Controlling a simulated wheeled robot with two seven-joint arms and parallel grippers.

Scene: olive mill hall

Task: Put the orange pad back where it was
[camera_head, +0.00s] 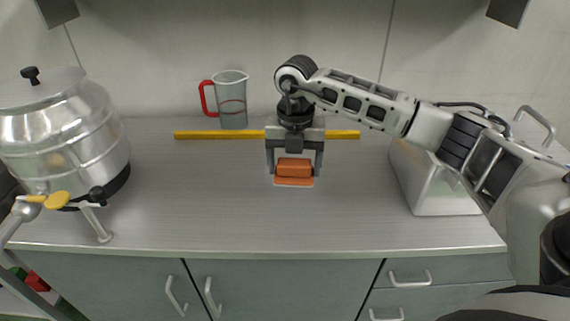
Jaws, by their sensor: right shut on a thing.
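My right gripper (294,169) points down over the middle of the counter, its arm coming in from the right. Its two fingers are shut on the orange pad (294,166), a small block between the fingertips. Directly below the pad, a flat orange patch with a pale edge (294,182) shows on the counter. I cannot tell whether the pad touches the patch or hangs slightly above it. My left gripper is not in view.
A yellow bar (215,135) lies along the back of the counter (180,205), behind the gripper. A measuring jug with a red handle (232,103) stands behind it. A steel vessel (60,135) is at left, a metal box (430,185) at right. The front middle is clear.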

